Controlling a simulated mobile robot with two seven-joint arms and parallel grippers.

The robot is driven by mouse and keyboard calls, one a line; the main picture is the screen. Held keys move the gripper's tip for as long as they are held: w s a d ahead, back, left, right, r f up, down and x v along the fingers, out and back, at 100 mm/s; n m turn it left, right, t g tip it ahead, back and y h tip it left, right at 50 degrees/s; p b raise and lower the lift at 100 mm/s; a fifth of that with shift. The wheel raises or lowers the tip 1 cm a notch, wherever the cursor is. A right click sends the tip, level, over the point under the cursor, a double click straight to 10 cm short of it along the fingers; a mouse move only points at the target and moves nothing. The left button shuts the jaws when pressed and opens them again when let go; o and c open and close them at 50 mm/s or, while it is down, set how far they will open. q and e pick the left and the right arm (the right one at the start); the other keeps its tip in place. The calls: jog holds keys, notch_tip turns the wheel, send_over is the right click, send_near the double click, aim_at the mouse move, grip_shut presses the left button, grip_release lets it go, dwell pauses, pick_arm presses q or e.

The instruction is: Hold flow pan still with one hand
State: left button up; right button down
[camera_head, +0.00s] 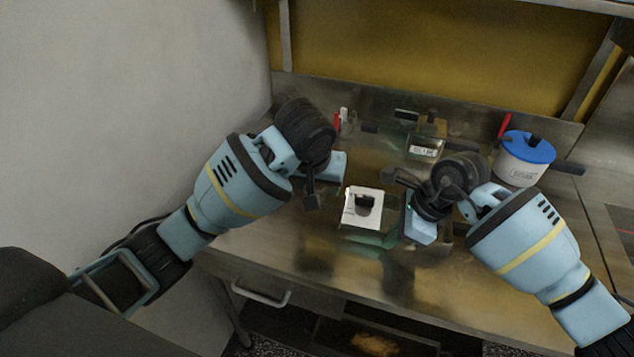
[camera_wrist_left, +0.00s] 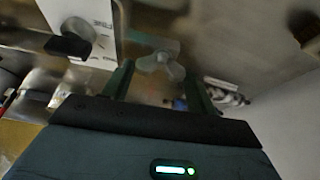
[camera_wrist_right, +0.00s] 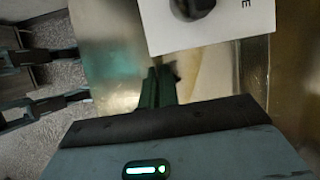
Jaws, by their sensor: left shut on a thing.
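A white plate with a black knob (camera_head: 351,211) lies near the middle of the bench, with greenish sides under its front edge. It shows in the left wrist view (camera_wrist_left: 92,12) and in the right wrist view (camera_wrist_right: 215,38). I cannot make out which thing is the flow pan. My left gripper (camera_head: 310,200) is left of the plate. Its fingers (camera_wrist_left: 160,82) are apart around a grey lobed piece (camera_wrist_left: 162,62), shut on it. My right gripper (camera_head: 410,228) is right of the plate. Its fingers (camera_wrist_right: 158,86) are together, with nothing seen between them.
A white tub with a blue lid (camera_head: 524,160) stands at the back right, beside a red-handled tool (camera_head: 504,125). A labelled glassy container (camera_head: 425,146) stands at the back. The bench (camera_head: 330,270) is mostly bare toward its front edge. A wall rises at the left.

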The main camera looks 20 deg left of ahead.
dwell(0.3)
pick_arm(q)
jog(key=o, duration=1)
jog(key=shift+r, duration=0.1)
jog(key=v, duration=1.2)
pick_arm(e)
jog(key=c, duration=2.1)
grip_release()
jog(key=o, duration=0.5)
